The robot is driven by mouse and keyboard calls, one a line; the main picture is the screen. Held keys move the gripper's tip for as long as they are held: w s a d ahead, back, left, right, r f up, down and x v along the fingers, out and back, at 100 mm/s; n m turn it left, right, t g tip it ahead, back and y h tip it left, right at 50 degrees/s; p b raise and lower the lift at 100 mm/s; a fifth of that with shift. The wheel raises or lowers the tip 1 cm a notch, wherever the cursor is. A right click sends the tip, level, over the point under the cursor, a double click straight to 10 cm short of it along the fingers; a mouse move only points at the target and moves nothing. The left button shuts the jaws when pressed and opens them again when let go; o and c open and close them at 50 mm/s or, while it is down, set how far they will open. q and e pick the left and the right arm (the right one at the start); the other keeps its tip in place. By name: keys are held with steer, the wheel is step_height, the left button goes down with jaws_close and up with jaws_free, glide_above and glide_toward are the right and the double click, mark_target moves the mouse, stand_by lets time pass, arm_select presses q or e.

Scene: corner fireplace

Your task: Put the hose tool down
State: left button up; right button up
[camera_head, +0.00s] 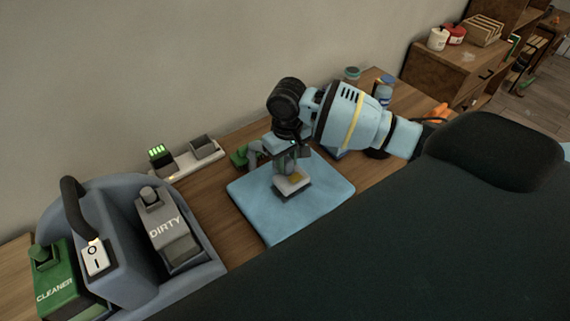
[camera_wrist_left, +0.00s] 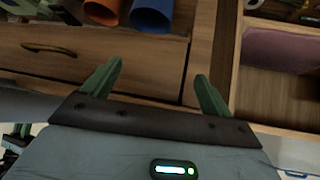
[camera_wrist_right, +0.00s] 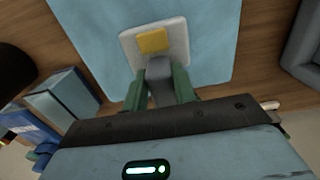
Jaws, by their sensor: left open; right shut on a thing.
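My right gripper (camera_head: 291,170) is over the light blue cloth (camera_head: 325,195) on the wooden top. It is shut on the hose tool (camera_head: 293,184), which has a grey grip and a pale square head with a yellow patch. In the right wrist view the grip (camera_wrist_right: 158,72) sits between the green fingers and the head points at the cloth. I cannot tell whether the head touches the cloth. My left gripper (camera_wrist_left: 157,72) is open and empty in the left wrist view, facing a wooden drawer front; it is not in the head view.
A blue-grey cleaning machine (camera_head: 119,240) with a green CLEANER tank (camera_head: 55,280) and a grey DIRTY tank (camera_head: 165,225) stands left. A white strip with two holders (camera_head: 185,165) lies by the wall. A green object (camera_head: 239,156) is left of my right gripper. Bare cloth lies around the tool.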

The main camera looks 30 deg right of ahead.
mark_target(287, 166)
steer(key=shift+w+d, duration=0.1)
steer(key=shift+w, duration=0.15)
steer(key=shift+w+d, duration=0.2)
steer(key=shift+w, duration=0.05)
step_height(287, 166, down, 4)
steer(key=shift+w+r, duration=0.1)
steer(key=shift+r, duration=0.15)
steer(key=shift+f, duration=0.1)
steer(key=o, duration=0.9)
